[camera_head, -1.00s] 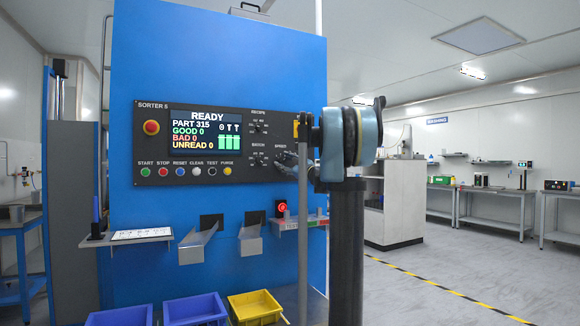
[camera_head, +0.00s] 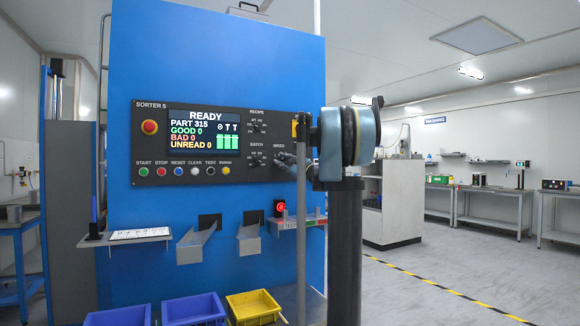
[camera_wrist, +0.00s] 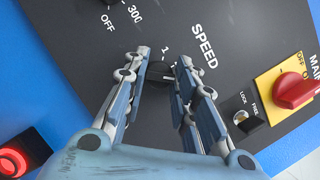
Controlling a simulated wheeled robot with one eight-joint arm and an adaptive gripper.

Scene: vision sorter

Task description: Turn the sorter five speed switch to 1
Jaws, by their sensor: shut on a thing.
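The black speed switch (camera_wrist: 157,76) is a small knob under the white SPEED label on the dark panel of sorter five (camera_head: 148,177). In the wrist view, a "1" is printed just above the knob; other marks around it are partly hidden by my fingers. My gripper (camera_wrist: 162,68) is shut on the speed switch, one finger on each side. In the head view, my gripper (camera_head: 283,159) is at the right part of the panel, and my arm hides some of that area. The knob's exact pointing direction is hard to tell.
Right of the switch in the wrist view are a small lock switch (camera_wrist: 243,118) and a red main switch (camera_wrist: 296,90) on a yellow plate. A lit red button (camera_wrist: 13,162) is at lower left. Bins (camera_head: 254,307) stand below the panel.

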